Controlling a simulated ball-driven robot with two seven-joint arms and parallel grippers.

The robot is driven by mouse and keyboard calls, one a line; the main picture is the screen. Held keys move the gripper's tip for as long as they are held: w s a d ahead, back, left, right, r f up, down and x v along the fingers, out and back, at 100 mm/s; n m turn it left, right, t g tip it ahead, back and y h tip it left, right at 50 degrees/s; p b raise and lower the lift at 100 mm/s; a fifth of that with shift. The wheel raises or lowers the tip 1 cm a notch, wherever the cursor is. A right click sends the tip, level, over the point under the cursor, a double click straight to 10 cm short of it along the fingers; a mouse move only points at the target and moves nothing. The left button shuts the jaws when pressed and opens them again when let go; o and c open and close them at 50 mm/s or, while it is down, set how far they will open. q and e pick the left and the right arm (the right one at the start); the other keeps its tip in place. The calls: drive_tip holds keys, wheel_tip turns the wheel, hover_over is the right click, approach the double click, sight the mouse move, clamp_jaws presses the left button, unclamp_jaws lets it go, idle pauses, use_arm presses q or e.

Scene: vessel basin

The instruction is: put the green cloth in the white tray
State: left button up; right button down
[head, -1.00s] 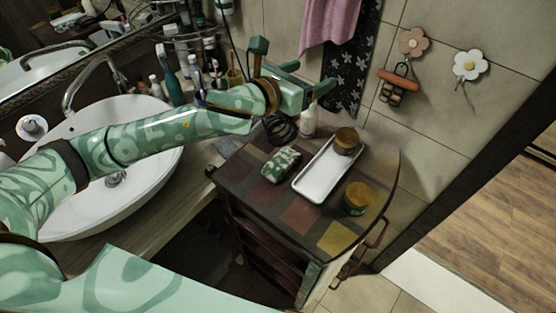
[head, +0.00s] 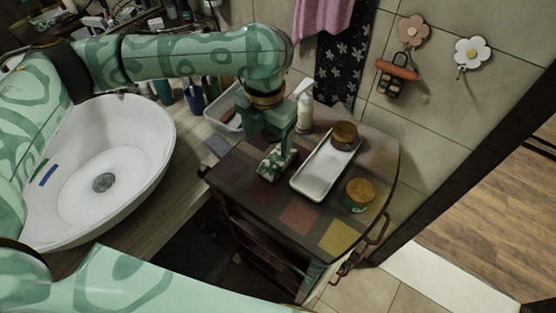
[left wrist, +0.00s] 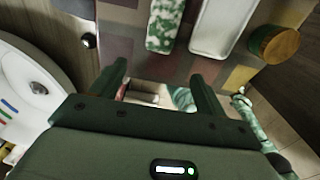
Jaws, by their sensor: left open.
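The green cloth (head: 270,168), a small patterned green and white bundle, lies on the checkered cabinet top, left of the white tray. It also shows in the left wrist view (left wrist: 165,26), ahead of the fingers. The white tray (head: 318,180) is long and shallow, with its near part empty; it also shows in the left wrist view (left wrist: 213,30). My right gripper is in neither view.
A brown-lidded jar (head: 344,134) stands at the tray's far end. Another jar (head: 358,196) stands right of the tray. A white pump bottle (head: 304,112) stands behind, near the left gripper. The sink (head: 125,150) is at the left. The cabinet top's near part is clear.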

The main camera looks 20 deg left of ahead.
use_arm(q)
drive_tip(key=b, duration=0.2)
hover_over(269, 165)
drive_tip(key=f, duration=0.6)
drive_tip(key=shift+s+f, duration=0.2)
drive_tip(key=shift+s, duration=0.15)
drive_tip(key=f, duration=0.1)
drive_tip(key=f+b, duration=0.1)
drive_tip(key=f, duration=0.3)
drive_tip(key=shift+w, duration=0.35)
drive_tip(key=shift+c, duration=0.6)
drive_tip(key=c, duration=1)
drive_tip(key=shift+r, duration=0.2)
